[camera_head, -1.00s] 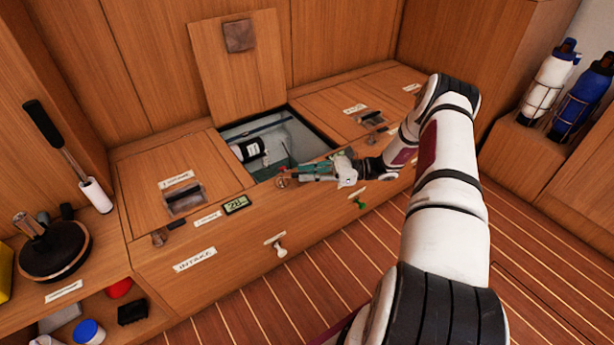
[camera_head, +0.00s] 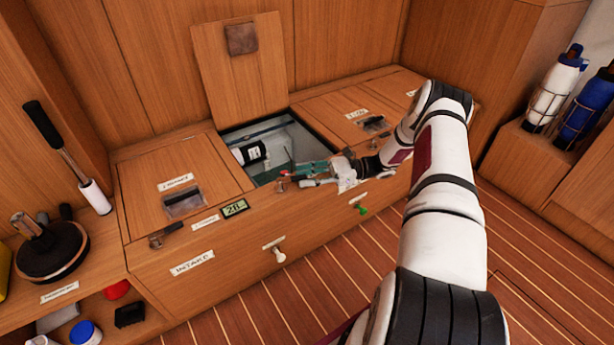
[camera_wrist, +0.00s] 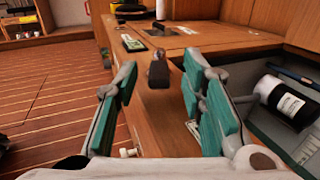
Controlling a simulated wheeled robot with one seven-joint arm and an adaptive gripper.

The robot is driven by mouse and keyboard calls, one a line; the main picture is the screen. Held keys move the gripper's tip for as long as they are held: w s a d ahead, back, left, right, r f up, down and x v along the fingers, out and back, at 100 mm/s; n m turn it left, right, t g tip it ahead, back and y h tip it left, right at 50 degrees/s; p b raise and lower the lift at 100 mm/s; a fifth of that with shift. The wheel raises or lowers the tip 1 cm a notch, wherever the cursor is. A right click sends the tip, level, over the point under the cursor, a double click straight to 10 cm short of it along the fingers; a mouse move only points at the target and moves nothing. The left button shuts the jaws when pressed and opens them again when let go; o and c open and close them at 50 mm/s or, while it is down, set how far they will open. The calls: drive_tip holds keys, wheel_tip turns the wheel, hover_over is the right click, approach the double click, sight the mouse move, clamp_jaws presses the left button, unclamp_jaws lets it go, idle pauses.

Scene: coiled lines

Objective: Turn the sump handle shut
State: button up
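A small dark handle with a metal base (camera_wrist: 158,72) stands on the wooden ledge in the wrist view, between and slightly beyond my fingertips. It shows in the head view (camera_head: 282,184) just left of my gripper (camera_head: 296,178). My gripper is open, with teal pads on both sides of the handle and a gap to each. A second lever handle (camera_head: 166,236) sits at the left end of the same ledge, beside a label. No sump label is legible, so I cannot tell by text which handle is the sump one.
An open bilge compartment (camera_head: 290,135) with a dark bottle (camera_head: 250,153) lies directly behind my gripper. Its lid (camera_head: 240,75) leans on the back wall. A small display (camera_head: 235,207), a white knob (camera_head: 279,254) and a green knob (camera_head: 360,209) are nearby. The floor in front is clear.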

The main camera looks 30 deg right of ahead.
drive_tip(key=v, duration=1.2)
